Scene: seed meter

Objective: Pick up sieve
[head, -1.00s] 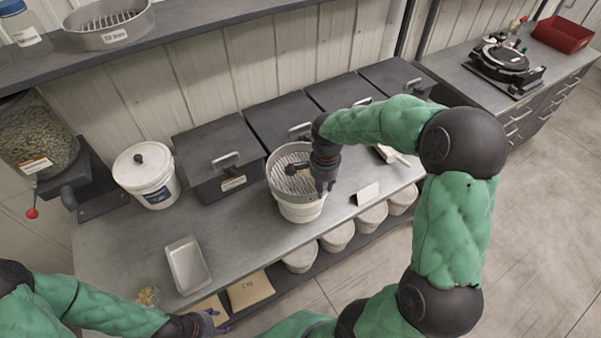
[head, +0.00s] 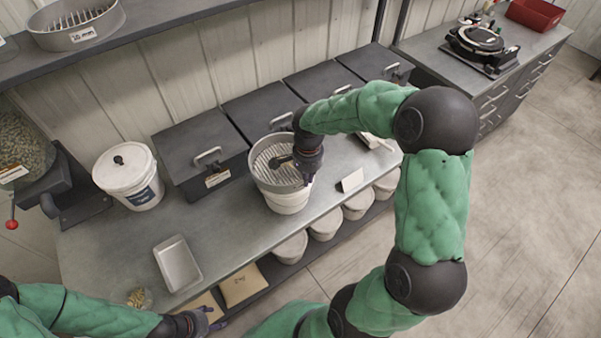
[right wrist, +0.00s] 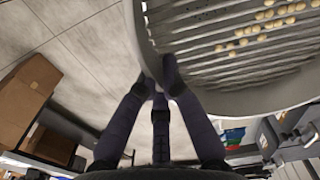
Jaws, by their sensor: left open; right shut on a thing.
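A round grey metal sieve (head: 260,175) with a slotted floor sits at the top of a white bucket (head: 289,203) on the bench. I cannot tell if it touches the bucket rim. In the right wrist view, the sieve (right wrist: 205,55) has several pale seeds on its slats. My right gripper (head: 306,180) is at the sieve's right rim, and its fingers (right wrist: 165,85) are shut on that rim. My left gripper (head: 210,318) is open and empty at the bench's front edge, lower left.
Grey lidded bins (head: 200,148) line the bench's back. A white lidded bucket (head: 128,180) and an empty metal tray (head: 178,264) stand to the left. A white card (head: 350,180) is to the right. Another sieve (head: 76,28) is on the upper shelf. Several pale tubs (head: 325,225) sit below.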

